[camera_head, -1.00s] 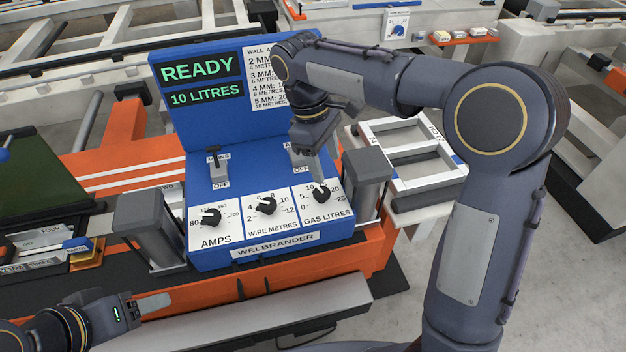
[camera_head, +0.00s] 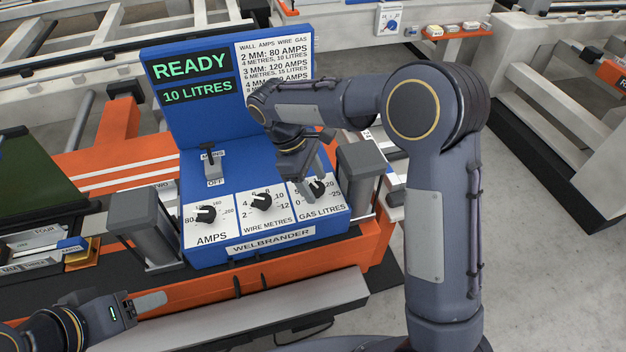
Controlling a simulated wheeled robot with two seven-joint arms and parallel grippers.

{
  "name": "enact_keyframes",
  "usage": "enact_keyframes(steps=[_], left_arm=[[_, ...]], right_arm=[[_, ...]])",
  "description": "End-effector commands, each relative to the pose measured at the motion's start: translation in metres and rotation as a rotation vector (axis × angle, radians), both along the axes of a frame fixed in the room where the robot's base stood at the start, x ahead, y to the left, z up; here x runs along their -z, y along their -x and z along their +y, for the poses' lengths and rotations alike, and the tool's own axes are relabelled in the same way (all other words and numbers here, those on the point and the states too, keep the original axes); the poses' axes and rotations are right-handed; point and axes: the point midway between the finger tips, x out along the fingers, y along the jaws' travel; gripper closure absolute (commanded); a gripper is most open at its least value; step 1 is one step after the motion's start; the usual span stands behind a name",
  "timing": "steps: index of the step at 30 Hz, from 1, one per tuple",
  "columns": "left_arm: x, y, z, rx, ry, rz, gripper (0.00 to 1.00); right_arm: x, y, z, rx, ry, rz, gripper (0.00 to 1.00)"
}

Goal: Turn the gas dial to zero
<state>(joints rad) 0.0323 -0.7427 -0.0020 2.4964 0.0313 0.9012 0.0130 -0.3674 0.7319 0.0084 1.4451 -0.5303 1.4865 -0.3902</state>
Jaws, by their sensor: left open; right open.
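The blue welder panel (camera_head: 235,245) has three black dials on white plates. The gas dial (camera_head: 317,188), over the label GAS LITRES, is at the right; its scale shows 0, 5, 10 and 25. Its pointer is too small to read surely. The green display (camera_head: 196,91) reads READY and 10 LITRES. My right gripper (camera_head: 317,186) is open, its fingers reaching down at the gas dial and partly covering its plate; I cannot tell whether they touch it. My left gripper (camera_head: 150,303) is open and empty at the lower left, away from the panel.
The amps dial (camera_head: 205,214) and wire dial (camera_head: 262,201) sit left of the gas dial. A mains switch (camera_head: 210,160) stands above them. Grey posts (camera_head: 143,230) flank the panel. My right arm hides part of the panel's right side.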

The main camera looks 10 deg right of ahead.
Motion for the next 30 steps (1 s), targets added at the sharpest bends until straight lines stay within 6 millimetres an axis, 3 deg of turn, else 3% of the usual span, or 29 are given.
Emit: enact_keyframes(steps=[8, 18, 30], left_arm=[[0.0000, 0.0000, 0.0000, 0.000, 0.000, 0.000, 0.41], [0.0000, 0.0000, 0.0000, 0.000, 0.000, 0.000, 0.41], [-0.0040, 0.0000, 0.0000, 0.000, 0.000, 0.000, 0.41]], right_arm=[[0.0024, 0.0004, -0.0006, 0.000, -0.001, -0.001, 0.43], [0.0021, 0.0005, -0.0004, 0.000, -0.001, -0.001, 0.86], [0.0011, 0.0015, 0.0002, -0.079, -0.001, 0.001, 0.87]])
